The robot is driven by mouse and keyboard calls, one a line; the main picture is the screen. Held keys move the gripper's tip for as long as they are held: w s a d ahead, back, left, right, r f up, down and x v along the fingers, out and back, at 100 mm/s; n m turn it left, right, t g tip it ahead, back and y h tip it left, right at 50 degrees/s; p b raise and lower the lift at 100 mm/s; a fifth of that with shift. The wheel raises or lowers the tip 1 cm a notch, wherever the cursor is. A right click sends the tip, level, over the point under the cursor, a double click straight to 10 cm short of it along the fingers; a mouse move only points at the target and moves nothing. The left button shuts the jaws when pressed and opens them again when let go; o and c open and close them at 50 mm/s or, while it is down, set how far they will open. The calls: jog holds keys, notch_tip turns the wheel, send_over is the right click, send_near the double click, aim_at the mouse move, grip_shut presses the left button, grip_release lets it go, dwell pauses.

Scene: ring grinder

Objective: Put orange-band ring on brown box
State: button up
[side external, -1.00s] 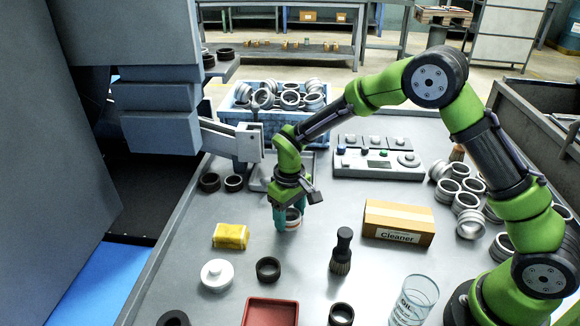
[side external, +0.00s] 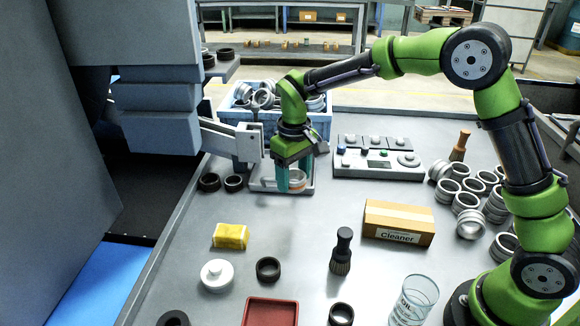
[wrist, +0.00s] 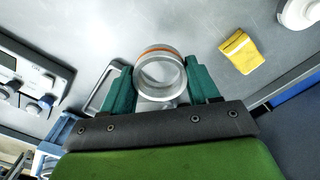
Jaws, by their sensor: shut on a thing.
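The orange-band ring (wrist: 160,76) is silver with an orange stripe and sits between the teal fingers of my gripper (wrist: 162,88) in the wrist view. In the side view my gripper (side external: 292,180) is shut on the ring (side external: 297,180) and holds it above the table, in front of the blue crate. The brown box (side external: 398,222), labelled "Cleaner", lies on the table to the right of my gripper, apart from it.
A blue crate (side external: 318,122) of rings stands behind my gripper, a control panel (side external: 378,164) to its right. Loose rings (side external: 468,200) crowd the right.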

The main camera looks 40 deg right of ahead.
jog(key=s+d+r+m, duration=0.1)
jog(key=s+d+r, duration=0.15)
jog(key=d, duration=0.35)
send_near(400, 215)
jog(key=w+r, duration=0.4)
jog(key=w, duration=0.1)
jog(key=shift+a+n, duration=0.15)
jog(key=shift+n, duration=0.15)
jog(key=s, duration=0.1)
jog(key=s+f+n, duration=0.1)
jog(key=s, duration=0.1)
jog(key=s+f+n, duration=0.1)
jog(key=s, duration=0.1)
jog(key=shift+f, duration=0.1)
jog(key=shift+n, duration=0.4)
jog(key=shift+f, duration=4.1)
